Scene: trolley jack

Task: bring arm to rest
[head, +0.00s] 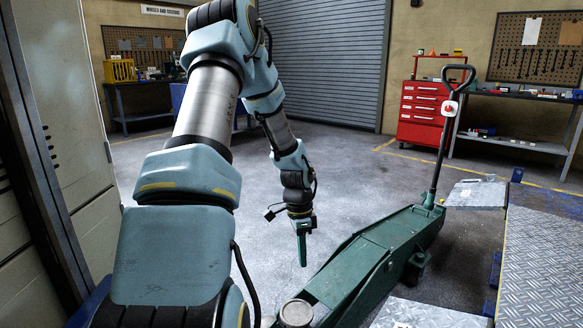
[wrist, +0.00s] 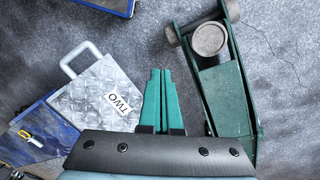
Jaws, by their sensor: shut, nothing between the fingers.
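My arm reaches forward and bends down in the head view. My gripper (head: 303,262) hangs at its end, pointing down, above the floor to the left of the green trolley jack (head: 385,250). In the wrist view my gripper (wrist: 160,75) has its two green fingers side by side, shut and empty. The jack (wrist: 228,85) lies to the right of the fingers there, with its round saddle (wrist: 209,39) near the top. The jack's upright handle (head: 443,140) stands at its far end in the head view. The gripper appears apart from the jack.
A metal plate marked TWO (wrist: 100,100) lies left of the fingers in the wrist view. A tread-plate ramp (head: 545,265) is at the right. A red tool chest (head: 421,115) and a workbench (head: 515,140) stand at the back. A grey cabinet (head: 62,110) is close on the left.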

